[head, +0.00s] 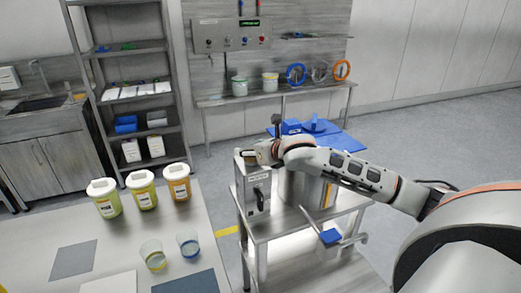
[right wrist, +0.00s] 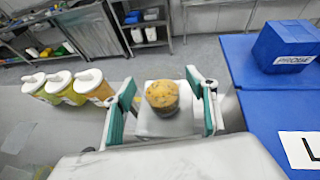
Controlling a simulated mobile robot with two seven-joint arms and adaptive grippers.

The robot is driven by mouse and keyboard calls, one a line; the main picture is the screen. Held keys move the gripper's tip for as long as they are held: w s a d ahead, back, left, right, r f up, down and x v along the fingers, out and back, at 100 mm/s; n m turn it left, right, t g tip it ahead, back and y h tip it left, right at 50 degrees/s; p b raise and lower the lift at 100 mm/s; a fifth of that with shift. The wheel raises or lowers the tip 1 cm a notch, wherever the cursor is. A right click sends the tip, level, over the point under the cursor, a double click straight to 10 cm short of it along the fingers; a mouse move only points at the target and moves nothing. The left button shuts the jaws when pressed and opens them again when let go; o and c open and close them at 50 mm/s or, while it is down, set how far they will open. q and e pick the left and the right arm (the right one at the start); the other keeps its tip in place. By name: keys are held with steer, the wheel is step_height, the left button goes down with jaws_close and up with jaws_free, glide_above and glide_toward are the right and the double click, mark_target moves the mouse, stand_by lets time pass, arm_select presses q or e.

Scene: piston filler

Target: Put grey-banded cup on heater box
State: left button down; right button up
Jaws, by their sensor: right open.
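The heater box (head: 257,192) is a grey upright box with a dark switch on its front, at the left end of the metal cart. In the right wrist view a small cup with orange-yellow contents and a dark greyish lower part (right wrist: 162,98) stands upright on the box's light top (right wrist: 164,128). My right gripper (head: 258,152) is at the top of the box. It also shows in the right wrist view (right wrist: 162,86), with its teal-padded fingers open on both sides of the cup and visible gaps between. My left gripper is not in view.
A yellow-banded cup (head: 153,260) and a blue-banded cup (head: 189,247) stand on the left table. Several white-lidded jars (head: 143,196) stand behind them. A steel vessel (head: 299,190) is right of the box. A blue table (head: 340,140) lies beyond the cart.

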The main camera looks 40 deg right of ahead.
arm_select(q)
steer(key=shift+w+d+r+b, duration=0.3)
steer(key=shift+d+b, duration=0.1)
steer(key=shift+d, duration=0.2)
arm_select(e)
steer(key=v, duration=1.1)
steer(key=shift+s, duration=0.25)
steer(key=shift+r, duration=0.1)
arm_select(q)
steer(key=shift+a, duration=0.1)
